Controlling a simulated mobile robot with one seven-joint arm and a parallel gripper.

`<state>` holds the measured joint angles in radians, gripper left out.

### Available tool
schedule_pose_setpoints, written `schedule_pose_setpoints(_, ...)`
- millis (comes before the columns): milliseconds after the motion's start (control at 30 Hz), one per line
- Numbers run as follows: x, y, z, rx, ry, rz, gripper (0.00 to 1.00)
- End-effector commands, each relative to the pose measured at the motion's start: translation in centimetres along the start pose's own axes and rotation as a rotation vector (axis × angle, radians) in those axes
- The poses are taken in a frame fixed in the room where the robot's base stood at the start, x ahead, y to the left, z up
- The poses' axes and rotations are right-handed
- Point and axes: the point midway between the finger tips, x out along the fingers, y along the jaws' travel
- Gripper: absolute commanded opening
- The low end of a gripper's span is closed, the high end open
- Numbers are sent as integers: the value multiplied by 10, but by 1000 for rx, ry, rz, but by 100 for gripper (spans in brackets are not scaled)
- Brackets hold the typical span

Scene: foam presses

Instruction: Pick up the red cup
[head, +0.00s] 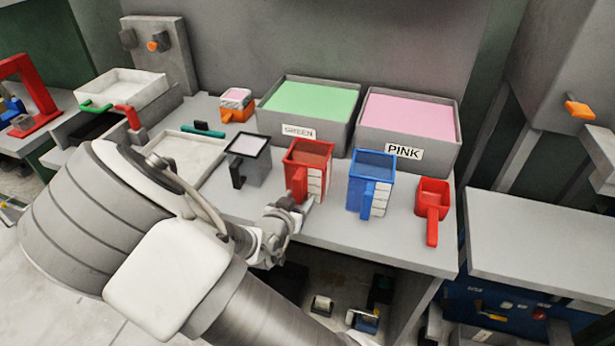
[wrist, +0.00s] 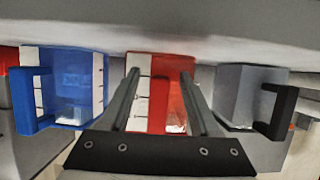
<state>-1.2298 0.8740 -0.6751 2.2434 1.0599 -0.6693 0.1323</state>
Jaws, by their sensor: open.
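The red cup (head: 311,158) is square, with a white marked scale on its side and a red handle facing the front. It stands upright near the front edge of the grey table, between a grey cup and a blue cup. My gripper (head: 288,212) is open just in front of it, low by the handle. In the wrist view, the red cup (wrist: 160,62) shows between the two fingers of my gripper (wrist: 162,76), one on each side. I cannot tell whether the fingers touch it. My gripper and arm hide part of the table's front edge.
A blue cup (head: 372,168) stands to the right and a grey cup (head: 252,155) with a black handle to the left, both close. A small red scoop (head: 432,198) lies farther right. Bins of green foam (head: 346,136) and pink foam (head: 449,155) stand behind.

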Motion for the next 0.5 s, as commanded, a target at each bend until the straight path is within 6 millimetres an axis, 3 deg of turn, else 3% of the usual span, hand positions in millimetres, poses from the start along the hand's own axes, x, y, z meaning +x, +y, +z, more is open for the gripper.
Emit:
schedule_pose_setpoints(167, 0, 0, 0, 0, 0, 0, 62)
schedule_pose_setpoints(500, 0, 0, 0, 0, 0, 0, 3)
